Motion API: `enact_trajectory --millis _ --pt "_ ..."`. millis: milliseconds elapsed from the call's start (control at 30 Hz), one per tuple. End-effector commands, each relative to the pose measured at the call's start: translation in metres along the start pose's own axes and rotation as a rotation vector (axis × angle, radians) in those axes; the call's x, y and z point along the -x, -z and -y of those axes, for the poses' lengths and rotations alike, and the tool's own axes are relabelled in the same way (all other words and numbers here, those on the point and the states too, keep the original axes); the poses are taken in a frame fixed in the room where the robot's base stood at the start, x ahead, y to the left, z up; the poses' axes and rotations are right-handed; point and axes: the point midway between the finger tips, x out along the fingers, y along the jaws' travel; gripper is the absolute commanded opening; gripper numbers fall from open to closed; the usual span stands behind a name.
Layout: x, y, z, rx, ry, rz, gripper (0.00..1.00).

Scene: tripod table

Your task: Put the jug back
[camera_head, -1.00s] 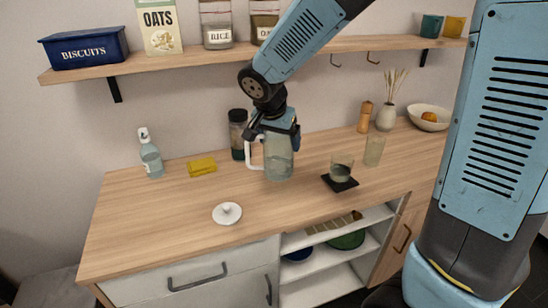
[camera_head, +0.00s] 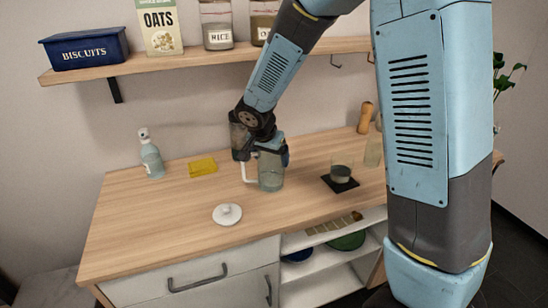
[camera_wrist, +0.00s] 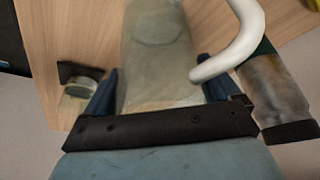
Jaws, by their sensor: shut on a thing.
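The jug (camera_head: 271,176) is clear glass with a white handle (camera_head: 245,172) on its left side. It is upright over the middle of the counter; I cannot tell whether its base touches the wood. My gripper (camera_head: 270,150) is shut on its upper part. In the wrist view the jug (camera_wrist: 158,55) lies between the two dark blue fingers of my gripper (camera_wrist: 160,92), with the handle (camera_wrist: 245,35) at the right. A white round lid with a knob (camera_head: 227,214) lies on the counter, front left of the jug.
A glass (camera_head: 341,170) stands on a black coaster (camera_head: 340,184) right of the jug; another glass (camera_head: 373,153) is beyond. A yellow sponge (camera_head: 202,166) and a bottle (camera_head: 151,155) are left. The front-left counter is clear.

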Motion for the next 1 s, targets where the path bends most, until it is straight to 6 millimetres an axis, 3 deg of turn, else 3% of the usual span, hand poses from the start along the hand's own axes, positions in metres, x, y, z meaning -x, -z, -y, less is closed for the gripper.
enact_trajectory --millis 400,433,500,800,1000 --pt "-0.006 -0.003 0.000 0.000 0.001 0.000 0.18" --pt "-0.006 -0.003 0.000 -0.001 0.001 0.000 0.93" --pt "-0.006 -0.003 0.000 -0.001 0.001 0.000 0.99" --pt "-0.003 -0.001 -0.001 -0.001 0.001 0.000 1.00" --pt "0.019 0.000 0.000 -0.003 0.003 -0.002 1.00"
